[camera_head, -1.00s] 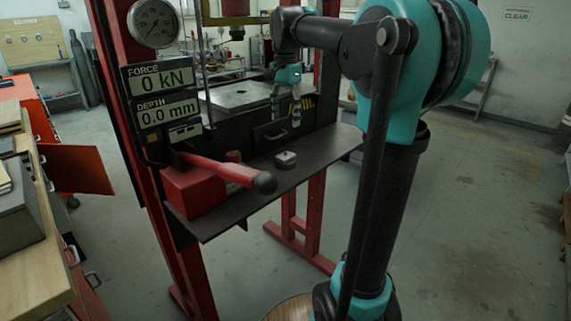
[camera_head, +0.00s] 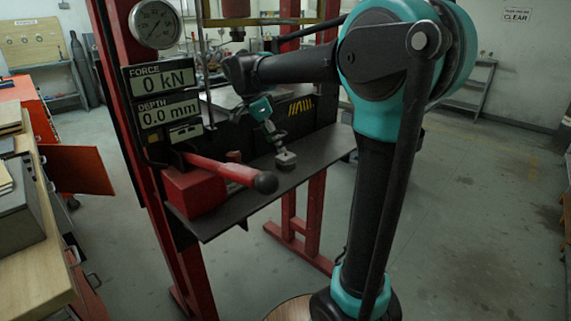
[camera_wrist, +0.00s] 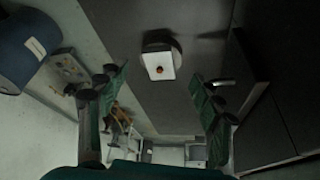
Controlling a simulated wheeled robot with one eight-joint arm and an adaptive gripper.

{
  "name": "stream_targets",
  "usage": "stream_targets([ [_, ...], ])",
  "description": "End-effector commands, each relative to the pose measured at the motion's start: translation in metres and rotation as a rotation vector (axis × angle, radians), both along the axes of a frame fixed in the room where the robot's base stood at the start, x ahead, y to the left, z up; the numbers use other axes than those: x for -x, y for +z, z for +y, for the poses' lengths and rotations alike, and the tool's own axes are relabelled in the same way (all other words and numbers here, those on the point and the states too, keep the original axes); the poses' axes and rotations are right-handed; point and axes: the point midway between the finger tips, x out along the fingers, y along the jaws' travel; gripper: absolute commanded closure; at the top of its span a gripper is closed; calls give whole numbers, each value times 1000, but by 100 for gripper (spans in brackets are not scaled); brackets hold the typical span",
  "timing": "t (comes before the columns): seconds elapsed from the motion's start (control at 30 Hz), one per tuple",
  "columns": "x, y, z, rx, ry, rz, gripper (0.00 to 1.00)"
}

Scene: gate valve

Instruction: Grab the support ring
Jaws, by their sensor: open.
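The small round grey piece on the dark shelf, which I take for the support ring (camera_head: 286,161), lies near the shelf's front edge. Nothing is held.
The dark shelf (camera_head: 235,215) belongs to a red press frame (camera_head: 180,255). A red block (camera_head: 193,190) with a red lever (camera_head: 225,172) and black knob stands left of the piece. A gauge (camera_head: 154,25) and force and depth displays hang above. The shelf's right part is bare.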

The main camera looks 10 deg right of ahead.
Motion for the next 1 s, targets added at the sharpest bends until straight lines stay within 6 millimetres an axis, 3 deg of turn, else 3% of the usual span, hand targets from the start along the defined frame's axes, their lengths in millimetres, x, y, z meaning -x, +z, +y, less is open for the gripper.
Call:
stream_targets([
  [0.63, -10, -63, -31, -1, 0, 0, 34],
  [0.93, -10, -68, -33, -1, 1, 1, 34],
  [1.0, -10, -68, -33, -1, 2, 1, 40],
])
